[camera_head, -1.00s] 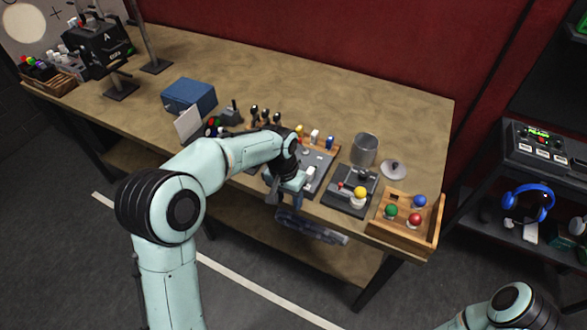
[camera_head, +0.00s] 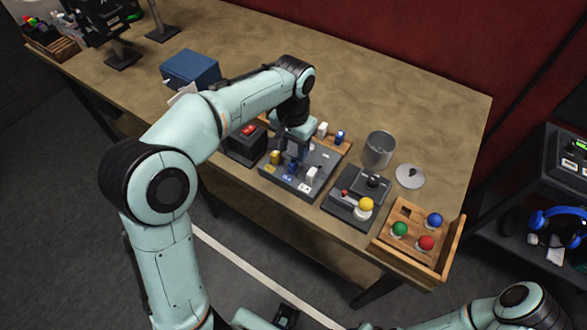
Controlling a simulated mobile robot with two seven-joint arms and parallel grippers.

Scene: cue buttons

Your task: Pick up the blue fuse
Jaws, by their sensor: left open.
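A blue fuse (camera_head: 340,138) stands upright in the wooden rack at the back edge of the grey fuse panel (camera_head: 272,174), beside a white fuse (camera_head: 322,130). My left gripper (camera_head: 291,160) points down over the panel, to the left of and in front of that blue fuse, and is open. A dark blue part shows at its fingertips; I cannot tell whether it is a fuse or part of the gripper. A yellow fuse (camera_head: 275,157) and a white piece (camera_head: 311,174) stand on the panel either side of the fingers. My left wrist hides the rack's left end.
To the right are a lever box (camera_head: 340,207) with a yellow knob, a clear cup (camera_head: 378,150), a round lid (camera_head: 409,176) and a wooden tray (camera_head: 395,251) with coloured balls. A red-button box (camera_head: 244,146) and a blue box (camera_head: 190,69) lie left.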

